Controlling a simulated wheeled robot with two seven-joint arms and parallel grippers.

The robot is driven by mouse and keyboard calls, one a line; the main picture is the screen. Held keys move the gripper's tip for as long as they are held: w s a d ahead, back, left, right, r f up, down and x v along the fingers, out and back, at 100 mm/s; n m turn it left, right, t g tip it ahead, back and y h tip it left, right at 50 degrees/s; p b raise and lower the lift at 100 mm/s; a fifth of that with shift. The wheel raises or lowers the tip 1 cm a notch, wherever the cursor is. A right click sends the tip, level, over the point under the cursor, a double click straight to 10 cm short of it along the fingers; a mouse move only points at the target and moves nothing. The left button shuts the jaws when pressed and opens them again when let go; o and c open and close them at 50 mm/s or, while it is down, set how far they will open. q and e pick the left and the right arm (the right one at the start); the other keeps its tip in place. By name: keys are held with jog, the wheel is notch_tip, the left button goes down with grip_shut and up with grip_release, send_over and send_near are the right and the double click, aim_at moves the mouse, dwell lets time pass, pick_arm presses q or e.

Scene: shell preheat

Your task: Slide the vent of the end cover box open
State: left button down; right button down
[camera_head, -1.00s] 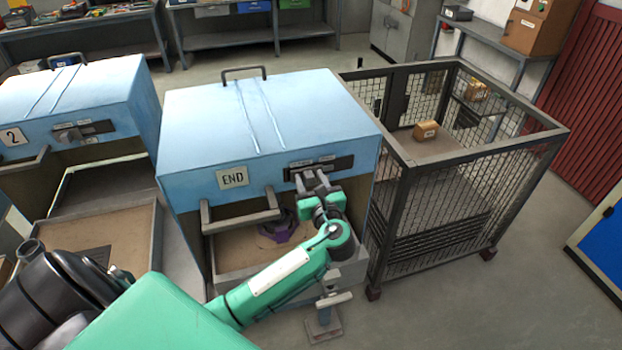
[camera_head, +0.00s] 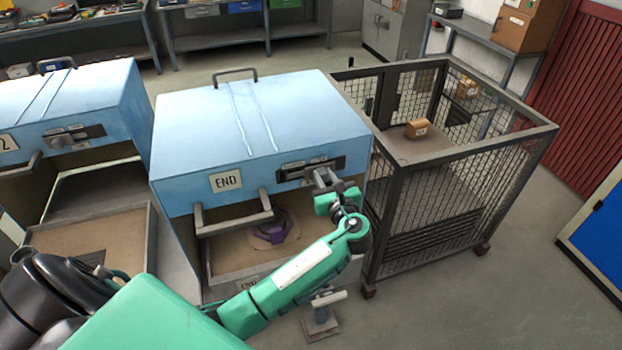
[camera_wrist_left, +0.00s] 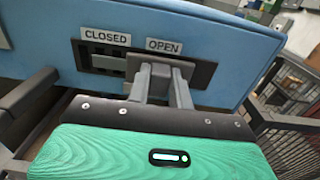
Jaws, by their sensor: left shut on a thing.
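The blue end cover box (camera_head: 215,130) stands in the middle of the head view, with an END label on its front. Its vent plate (camera_head: 295,171) is a dark strip at the front's upper right. In the left wrist view, the vent (camera_wrist_left: 105,62) has a CLOSED label at left and an OPEN label at right. My left gripper (camera_head: 324,180) is at the plate's right part, shut on the grey vent slider. Its fingers (camera_wrist_left: 163,82) sit below the OPEN label and mostly hide the slider. Slots show left of the fingers. My right gripper is out of view.
A wire-mesh cage cart (camera_head: 455,190) stands close to the box's right side. A second blue box (camera_head: 80,95) is at left. A grey handle bar (camera_head: 235,220) juts from the END box's front. A purple part (camera_head: 270,232) lies beneath the cover. Clear floor lies at front right.

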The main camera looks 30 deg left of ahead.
pick_arm(q)
jog(key=shift+w+r, duration=0.1)
jog(key=c, duration=1.4)
grip_release()
jog(key=shift+d, duration=0.15)
jog(key=shift+o, duration=0.8)
jog(key=shift+w, duration=0.15)
jog(key=shift+s+d, duration=0.2)
jog(key=shift+s, duration=0.1)
jog(key=b+v, duration=0.4)
jog(key=v, duration=0.9)
